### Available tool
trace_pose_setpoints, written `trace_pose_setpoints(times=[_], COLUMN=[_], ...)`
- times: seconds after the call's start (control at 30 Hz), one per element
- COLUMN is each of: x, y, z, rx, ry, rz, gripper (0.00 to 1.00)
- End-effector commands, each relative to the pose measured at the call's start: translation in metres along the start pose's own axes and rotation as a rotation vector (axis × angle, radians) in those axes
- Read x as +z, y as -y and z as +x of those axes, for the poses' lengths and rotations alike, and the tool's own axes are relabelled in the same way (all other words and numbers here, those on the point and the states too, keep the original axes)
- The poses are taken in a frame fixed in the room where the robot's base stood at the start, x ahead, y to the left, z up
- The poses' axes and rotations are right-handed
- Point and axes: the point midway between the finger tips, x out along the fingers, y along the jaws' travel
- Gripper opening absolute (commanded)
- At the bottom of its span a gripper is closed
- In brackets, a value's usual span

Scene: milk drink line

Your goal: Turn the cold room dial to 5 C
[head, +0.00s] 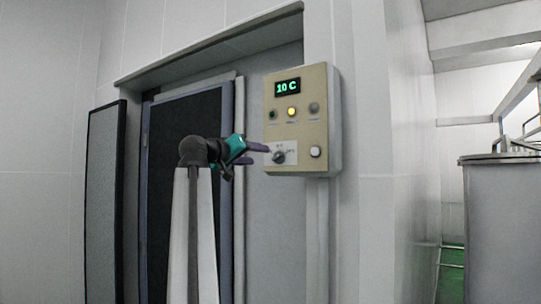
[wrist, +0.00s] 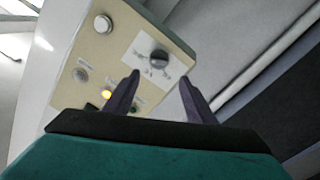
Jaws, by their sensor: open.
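The cold room dial (head: 279,157) is a dark round knob on a white scale plate, low on a beige control box (head: 309,140). The box's display (head: 287,87) reads 10 C in green. The dial also shows in the wrist view (wrist: 159,57), ahead of the fingers. My gripper (head: 266,154) is open, just left of the dial in the head view. In the wrist view its two dark fingers (wrist: 160,88) point toward the dial with nothing between them. The fingers look apart from the dial. The small scale marks are too blurred to read.
A lit amber lamp (head: 292,112) sits between two unlit ones above the dial. A white button (head: 315,152) is right of the dial. A dark doorway (head: 185,130) is at left. A grey metal tank (head: 500,230) stands at far right.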

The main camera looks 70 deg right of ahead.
Motion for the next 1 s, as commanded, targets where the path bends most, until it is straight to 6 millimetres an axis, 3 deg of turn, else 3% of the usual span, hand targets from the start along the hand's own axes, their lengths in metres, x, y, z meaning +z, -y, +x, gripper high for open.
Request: trace_pose_setpoints(times=[0.6, 1.0], x=[-0.002, 0.0], y=[-0.002, -0.001], z=[0.086, 0.1], rx=[0.001, 0.0], ry=[0.002, 0.0], rz=[0.0, 0.0], gripper=[0.51, 0.51])
